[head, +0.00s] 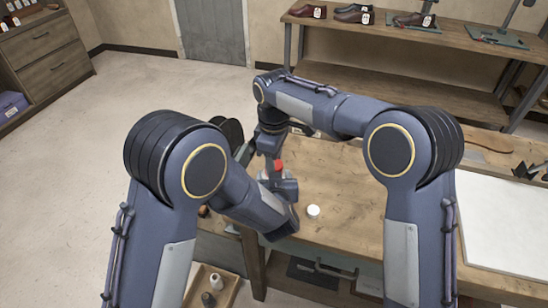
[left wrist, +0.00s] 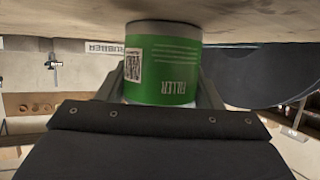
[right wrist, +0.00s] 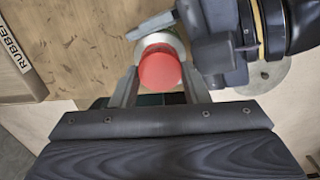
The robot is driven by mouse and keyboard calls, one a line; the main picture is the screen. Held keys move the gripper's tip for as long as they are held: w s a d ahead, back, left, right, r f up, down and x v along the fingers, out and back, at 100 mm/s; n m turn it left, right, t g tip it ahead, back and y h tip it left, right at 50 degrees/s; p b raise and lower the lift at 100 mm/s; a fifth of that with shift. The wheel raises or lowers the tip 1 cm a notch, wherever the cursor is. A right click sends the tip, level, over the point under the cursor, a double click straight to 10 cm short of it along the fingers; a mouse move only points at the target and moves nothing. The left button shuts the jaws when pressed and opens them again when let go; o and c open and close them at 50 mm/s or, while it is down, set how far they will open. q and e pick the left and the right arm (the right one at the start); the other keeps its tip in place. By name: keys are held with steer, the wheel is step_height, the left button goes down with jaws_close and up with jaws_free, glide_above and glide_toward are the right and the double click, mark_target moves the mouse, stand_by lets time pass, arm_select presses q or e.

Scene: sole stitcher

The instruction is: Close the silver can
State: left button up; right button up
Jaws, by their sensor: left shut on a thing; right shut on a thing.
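The silver can (left wrist: 162,62) has a green FILLER label and appears upside down in the left wrist view. My left gripper (left wrist: 165,95) is shut on its sides. The red lid (right wrist: 160,70) shows in the right wrist view over the can's pale rim, and in the head view (head: 278,165). My right gripper (right wrist: 160,92) is shut on the red lid, above the can. I cannot tell whether the lid touches or is seated on the rim. In the head view my arms hide most of the can.
A small white round thing (head: 313,212) stands on the wooden workbench (head: 345,205) to the right of the grippers. A white board (head: 508,228) lies farther right. A box marked RUBBER (right wrist: 18,60) is near the right gripper. A tray (head: 230,290) stands below left.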

steer(key=shift+f, duration=0.6)
steer(key=shift+d+f, duration=0.1)
steer(key=shift+f, duration=0.3)
stand_by(0.4)
steer(key=shift+s+r, duration=0.2)
steer(key=shift+r, duration=0.3)
stand_by(0.5)
steer(key=shift+r, duration=0.1)
stand_by(0.4)
